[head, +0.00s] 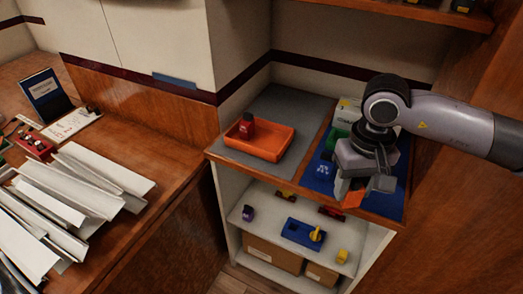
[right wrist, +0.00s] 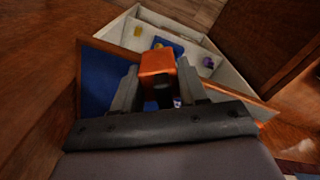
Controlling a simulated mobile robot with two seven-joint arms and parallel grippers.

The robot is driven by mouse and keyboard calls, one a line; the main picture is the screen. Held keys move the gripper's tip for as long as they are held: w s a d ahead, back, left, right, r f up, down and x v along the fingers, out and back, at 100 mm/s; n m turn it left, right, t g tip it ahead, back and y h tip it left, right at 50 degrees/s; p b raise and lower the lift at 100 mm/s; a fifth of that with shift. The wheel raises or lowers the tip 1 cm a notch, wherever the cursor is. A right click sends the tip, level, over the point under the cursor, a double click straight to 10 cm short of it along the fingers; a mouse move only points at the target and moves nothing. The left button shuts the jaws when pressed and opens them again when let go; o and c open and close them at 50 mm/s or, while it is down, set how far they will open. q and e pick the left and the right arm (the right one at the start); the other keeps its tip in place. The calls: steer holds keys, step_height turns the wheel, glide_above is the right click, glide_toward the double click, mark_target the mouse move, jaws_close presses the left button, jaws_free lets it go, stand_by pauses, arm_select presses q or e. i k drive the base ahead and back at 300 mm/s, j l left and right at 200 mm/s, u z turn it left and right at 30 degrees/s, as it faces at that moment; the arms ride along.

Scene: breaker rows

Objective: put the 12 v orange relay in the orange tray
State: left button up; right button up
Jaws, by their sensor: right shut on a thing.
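My right gripper (head: 356,190) is over the blue mat (head: 391,204) at the right of the cabinet top. It is shut on an orange relay (head: 353,199), which sticks out below the fingers. The relay (right wrist: 157,63) also shows between the fingers (right wrist: 159,82) in the right wrist view; no voltage marking is readable on it. The orange tray (head: 252,147) stands on the grey mat to the left, apart from the gripper. A dark red relay (head: 247,126) stands in the tray. My left gripper is not in view.
A blue relay (head: 322,171) and a green block (head: 335,138) stand on the blue mat close to the gripper. A white box (head: 348,105) is behind them. The shelf below (head: 262,225) holds several small parts. The grey mat (head: 285,102) behind the tray is clear.

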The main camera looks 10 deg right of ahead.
mark_target(272, 145)
steer(key=k+u, duration=0.5)
steer(key=i+u, duration=0.15)
steer(key=u, duration=0.95)
steer(key=l, duration=0.75)
steer(key=k+l+u, duration=0.15)
steer(key=l, duration=0.55)
steer(key=i+l, duration=0.05)
